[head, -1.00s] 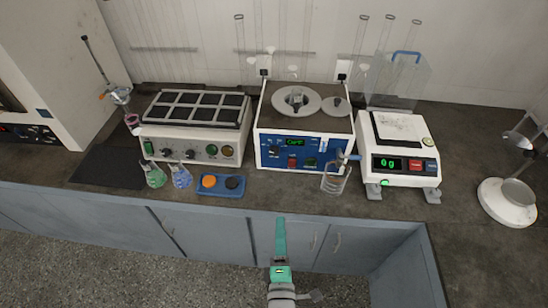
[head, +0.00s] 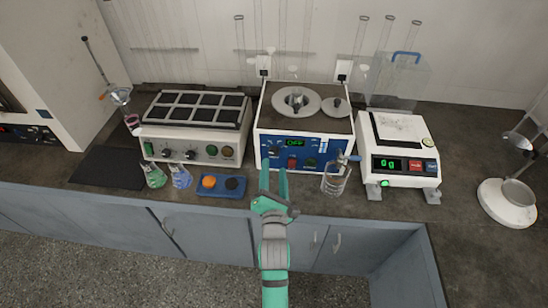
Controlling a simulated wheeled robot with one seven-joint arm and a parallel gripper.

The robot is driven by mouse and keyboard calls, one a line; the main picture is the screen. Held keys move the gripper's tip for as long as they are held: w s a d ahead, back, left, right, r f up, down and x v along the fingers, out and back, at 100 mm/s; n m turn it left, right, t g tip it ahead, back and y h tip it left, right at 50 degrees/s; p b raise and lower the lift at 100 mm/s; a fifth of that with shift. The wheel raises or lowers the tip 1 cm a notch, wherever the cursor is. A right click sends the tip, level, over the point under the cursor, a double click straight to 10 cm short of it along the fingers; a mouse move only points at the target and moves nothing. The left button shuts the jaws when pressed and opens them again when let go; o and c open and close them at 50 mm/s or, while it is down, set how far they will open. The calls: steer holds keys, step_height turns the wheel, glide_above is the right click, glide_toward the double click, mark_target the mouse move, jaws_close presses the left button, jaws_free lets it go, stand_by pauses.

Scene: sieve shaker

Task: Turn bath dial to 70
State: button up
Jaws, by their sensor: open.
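The bath (head: 262,115) looks to be the white box with a blue front panel (head: 325,160) in the middle of the counter. Its small green display (head: 295,143) reads OFF. A dark dial (head: 274,150) sits left of the display, and a second dark knob (head: 310,162) sits lower right. Their markings are too small to read. A red switch (head: 292,163) lies between them. My gripper (head: 274,175) is open and empty. Its two green fingers point at the panel, just below the left dial in the picture. I cannot tell how far they are from it.
A glass beaker (head: 334,180) stands at the bath's front right, under a tap. A blue tray (head: 220,188) with orange and black round pieces and two flasks (head: 155,176) stand left. A balance (head: 400,145) is right, a block unit (head: 150,140) left.

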mark_target(274, 154)
steer(key=shift+w+a, duration=0.15)
steer(key=shift+w, duration=1.35)
steer(key=shift+w+a, duration=0.15)
steer(key=shift+w, duration=1.35)
steer(key=shift+c, duration=0.3)
steer(key=c, duration=1)
